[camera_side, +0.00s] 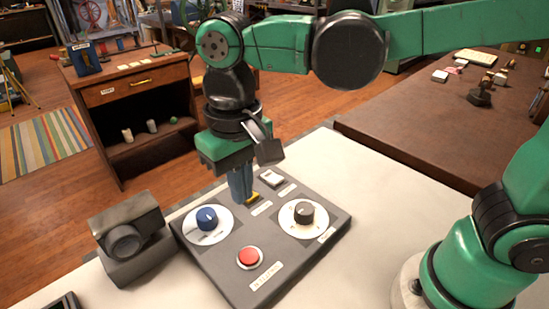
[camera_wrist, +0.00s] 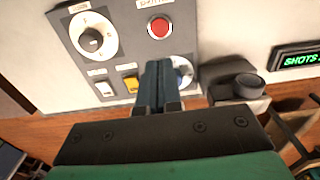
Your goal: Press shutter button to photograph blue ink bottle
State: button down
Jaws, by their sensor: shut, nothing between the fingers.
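A red round button (camera_side: 249,258) sits on the grey control panel (camera_side: 230,271), with a small label beside it; it also shows in the wrist view (camera_wrist: 158,27). My gripper (camera_side: 241,201) is shut and empty, pointing down over the panel's back part. Its tips are beside the yellow button (camera_side: 252,199), behind the red button; I cannot tell whether they touch the panel. In the wrist view my fingers (camera_wrist: 155,66) partly hide the blue knob (camera_wrist: 184,72). A dark blue labelled bottle-like object (camera_side: 86,57) stands on the wooden cabinet and may be the ink bottle.
The panel also bears a black knob (camera_side: 304,212) and a white switch (camera_side: 271,178). A dark grey camera (camera_side: 126,236) stands left of the panel. A green-lit "SHOTS" display (camera_wrist: 300,59) shows in the wrist view. White table space is clear behind the panel.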

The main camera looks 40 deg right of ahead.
aim_at(248, 255)
notch_tip(248, 255, down, 13)
jog(key=shift+r, duration=0.15)
dwell(0.4)
jog(key=shift+f, duration=0.85)
jog(key=shift+r, duration=4.35)
